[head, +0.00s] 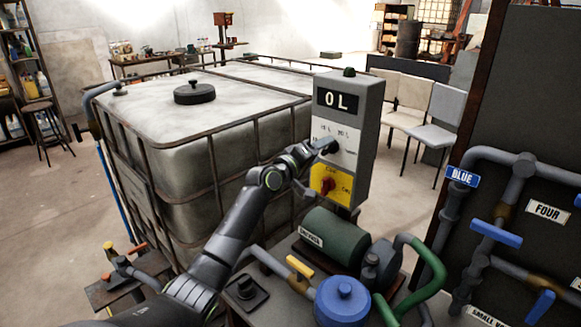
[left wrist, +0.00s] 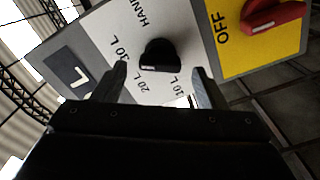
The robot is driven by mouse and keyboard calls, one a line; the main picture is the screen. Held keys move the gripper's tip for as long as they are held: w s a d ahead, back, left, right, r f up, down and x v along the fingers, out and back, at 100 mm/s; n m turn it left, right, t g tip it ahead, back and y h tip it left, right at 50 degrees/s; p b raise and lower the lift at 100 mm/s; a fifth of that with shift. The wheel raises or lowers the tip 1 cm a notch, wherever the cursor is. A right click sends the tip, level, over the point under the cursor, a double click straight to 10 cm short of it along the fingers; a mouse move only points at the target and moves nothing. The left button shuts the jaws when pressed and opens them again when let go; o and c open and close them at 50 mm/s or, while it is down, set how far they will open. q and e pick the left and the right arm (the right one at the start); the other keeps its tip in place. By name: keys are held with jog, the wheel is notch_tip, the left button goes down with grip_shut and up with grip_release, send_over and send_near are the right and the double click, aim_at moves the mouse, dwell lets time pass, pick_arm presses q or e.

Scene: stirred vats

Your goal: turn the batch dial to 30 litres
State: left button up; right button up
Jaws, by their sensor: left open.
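The batch dial (left wrist: 160,52) is a black knob on the white panel of a grey control box (head: 367,140). In the left wrist view, HAND, 10 L, 20 L and another litre label stand around it. A pale mark shows at the knob's lower edge; I cannot tell exactly which label it points to. In the head view my left gripper (head: 328,146) hides the dial. My right gripper is not in view.
A red switch (head: 327,185) on a yellow plate sits below the dial, close to the gripper. A caged white tank (head: 250,95) stands left of the box. A green pump (head: 335,238), a blue-lidded pot (head: 342,298) and pipes with blue valve handles (head: 496,233) lie below and right.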

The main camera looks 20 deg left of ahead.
pick_arm(q)
jog(key=b+v, duration=0.1)
jog(key=v, duration=1.5)
jog(key=shift+b, duration=0.4)
jog(key=shift+s, duration=0.1)
